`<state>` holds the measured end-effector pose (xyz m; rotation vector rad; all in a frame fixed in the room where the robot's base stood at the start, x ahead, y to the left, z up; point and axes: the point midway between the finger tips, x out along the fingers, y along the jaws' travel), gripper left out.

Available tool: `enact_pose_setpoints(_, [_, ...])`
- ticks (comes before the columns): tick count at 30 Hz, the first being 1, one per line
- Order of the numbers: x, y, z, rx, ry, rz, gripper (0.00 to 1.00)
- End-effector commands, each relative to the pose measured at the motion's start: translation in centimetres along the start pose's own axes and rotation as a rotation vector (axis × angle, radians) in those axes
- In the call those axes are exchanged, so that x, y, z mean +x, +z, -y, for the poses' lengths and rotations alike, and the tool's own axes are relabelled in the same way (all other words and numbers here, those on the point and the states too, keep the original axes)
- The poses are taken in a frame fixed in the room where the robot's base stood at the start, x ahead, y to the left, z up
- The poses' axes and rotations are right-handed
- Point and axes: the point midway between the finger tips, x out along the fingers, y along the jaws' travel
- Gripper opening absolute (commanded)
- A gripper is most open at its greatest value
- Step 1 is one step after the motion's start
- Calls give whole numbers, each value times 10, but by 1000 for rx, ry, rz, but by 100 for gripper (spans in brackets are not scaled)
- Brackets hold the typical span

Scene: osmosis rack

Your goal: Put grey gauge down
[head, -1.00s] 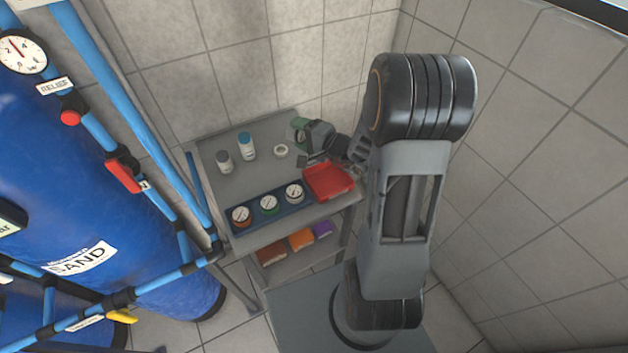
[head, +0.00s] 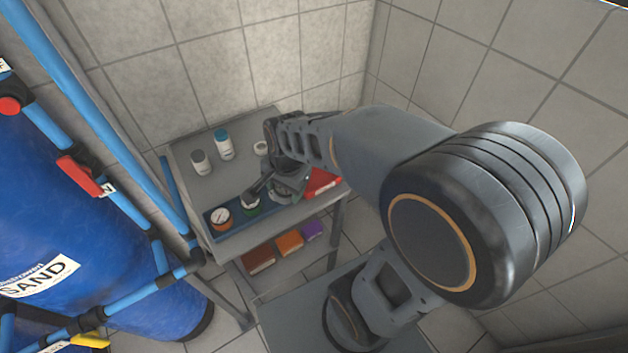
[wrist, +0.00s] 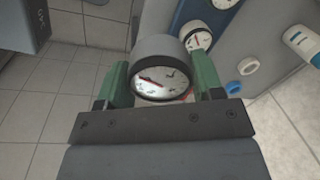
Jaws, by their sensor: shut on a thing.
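The grey gauge (wrist: 160,80) is between the green finger pads of my gripper (wrist: 162,88) in the wrist view. It has a dark grey rim and a white dial with a red needle, and its face is toward the wrist camera. In the head view my gripper (head: 258,190) is low over the blue gauge tray (head: 212,232) on the cart and hides part of it. I cannot tell whether the held gauge touches anything.
A red tray (head: 322,183) is right of the gripper. Coloured boxes are on the shelf below. Blue pipes and a blue tank (head: 70,200) are left.

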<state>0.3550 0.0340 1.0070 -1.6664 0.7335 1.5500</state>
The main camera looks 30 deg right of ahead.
Motion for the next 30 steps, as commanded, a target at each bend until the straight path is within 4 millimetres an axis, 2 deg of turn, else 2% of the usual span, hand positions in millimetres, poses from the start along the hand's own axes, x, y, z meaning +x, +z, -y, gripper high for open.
enact_pose_setpoints(1, [2, -9, -3, 34, 39, -5, 23])
enact_pose_setpoints(7, [-4, -33, -7, 99, 123, -5, 23])
enact_pose_setpoints(11, [4, -58, -5, 111, 137, -2, 23])
enact_pose_setpoints(19, [37, -123, 2, 108, 137, 0, 23])
enact_pose_setpoints(24, [67, -144, 3, 105, 135, 0, 23])
enact_pose_setpoints(30, [84, -158, 4, 104, 132, -3, 23])
